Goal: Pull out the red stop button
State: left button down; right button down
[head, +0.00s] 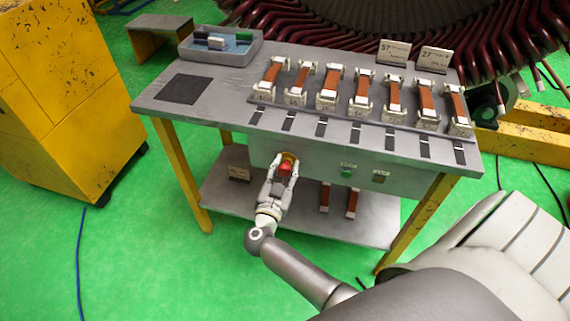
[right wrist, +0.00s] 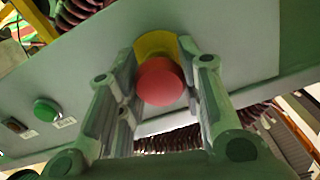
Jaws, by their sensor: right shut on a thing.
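The red stop button (head: 285,168) is on the front panel of the grey workbench, in a yellow housing. In the right wrist view the red button (right wrist: 161,82) is round, with the yellow housing (right wrist: 157,45) behind it. My right gripper (head: 284,172) is at the panel, its two fingers on either side of the button, shut on it. In the right wrist view the gripper (right wrist: 160,78) has one finger left and one right of the button. My left gripper is not in view.
A green button (head: 346,172) and a small dark switch (head: 380,177) are on the same panel, right of the red one. The benchtop (head: 220,100) holds several copper coil pieces and a tray (head: 222,55). A lower shelf (head: 245,204) lies below the panel.

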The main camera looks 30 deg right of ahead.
jog(key=shift+f, duration=0.1)
jog(key=c, duration=1)
grip_release()
jog(key=shift+s+a, duration=0.1)
jog(key=shift+o, duration=0.2)
jog(key=shift+a, duration=0.1)
jog(key=v, duration=0.7)
jog(key=shift+s, duration=0.2)
